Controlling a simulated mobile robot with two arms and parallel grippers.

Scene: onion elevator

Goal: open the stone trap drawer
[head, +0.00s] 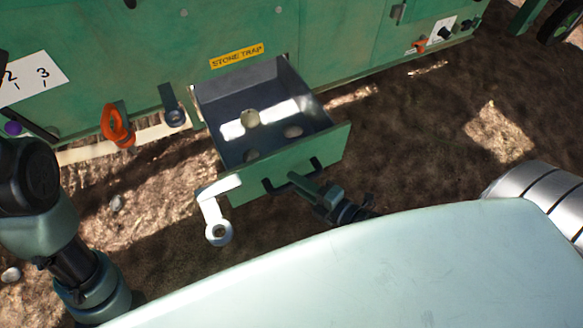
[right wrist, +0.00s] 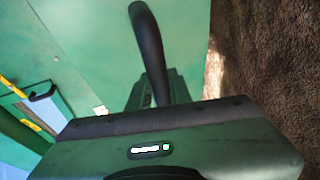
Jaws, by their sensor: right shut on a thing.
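The stone trap drawer (head: 325,152) stands pulled out from the green machine wall, below the yellow "STONE TRAP" label (head: 236,56). Its grey inside shows, with a few pale stones (head: 250,118) on its floor. A dark bar handle (head: 268,186) is on the green drawer front, and it also shows in the right wrist view (right wrist: 147,40). My right gripper (head: 296,180) is shut on this handle; its fingers partly hide the handle's middle. My left gripper is not in view; only arm links show at the left.
An orange handle (head: 117,126) and a dark lever (head: 171,105) are on the machine left of the drawer. A numbered white plate (head: 36,76) is further left. Bare brown ground (head: 420,140) lies right of the drawer. A silver ribbed cylinder (head: 540,190) is at the right edge.

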